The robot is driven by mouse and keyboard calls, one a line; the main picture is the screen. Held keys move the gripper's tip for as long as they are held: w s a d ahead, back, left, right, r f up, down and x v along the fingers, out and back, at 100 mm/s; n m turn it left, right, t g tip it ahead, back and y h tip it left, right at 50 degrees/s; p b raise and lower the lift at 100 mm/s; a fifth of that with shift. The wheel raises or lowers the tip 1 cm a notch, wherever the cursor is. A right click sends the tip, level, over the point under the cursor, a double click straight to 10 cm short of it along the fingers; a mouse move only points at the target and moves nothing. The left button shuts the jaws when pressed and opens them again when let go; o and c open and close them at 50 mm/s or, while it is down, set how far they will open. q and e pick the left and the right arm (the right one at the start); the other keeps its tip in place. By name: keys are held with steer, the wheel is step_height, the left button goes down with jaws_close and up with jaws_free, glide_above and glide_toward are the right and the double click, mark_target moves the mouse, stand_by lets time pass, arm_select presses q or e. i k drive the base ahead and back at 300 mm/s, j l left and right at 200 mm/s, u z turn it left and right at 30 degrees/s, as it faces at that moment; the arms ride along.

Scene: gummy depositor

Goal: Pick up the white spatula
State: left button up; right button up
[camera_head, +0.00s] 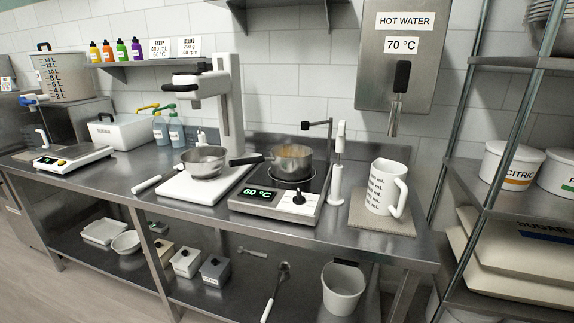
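A slim white object (147,185) lies on the steel table near its front edge, left of the white stand base. It may be the white spatula, but it is too small to tell for certain. A utensil with a white handle and dark head (275,291) leans on the lower shelf. A tall white tool (337,165) stands upright right of the hot plate. Neither of my grippers shows in the head view.
A metal bowl (204,161) sits on the white mixer base (185,190). A pot (291,161) sits on the hot plate (258,206). A white measuring jug (386,186) stands at right. A scale (72,159) stands at left. The table (110,181) has clear room between.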

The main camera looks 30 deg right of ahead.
mark_target(152, 181)
steer(key=z, duration=0.45)
steer(key=i+j+z, duration=0.2)
steer(key=j+z, duration=0.3)
steer(key=i+j+z, duration=0.1)
steer(key=j+z, duration=0.25)
steer(key=z, duration=0.15)
steer(key=j+z, duration=0.5)
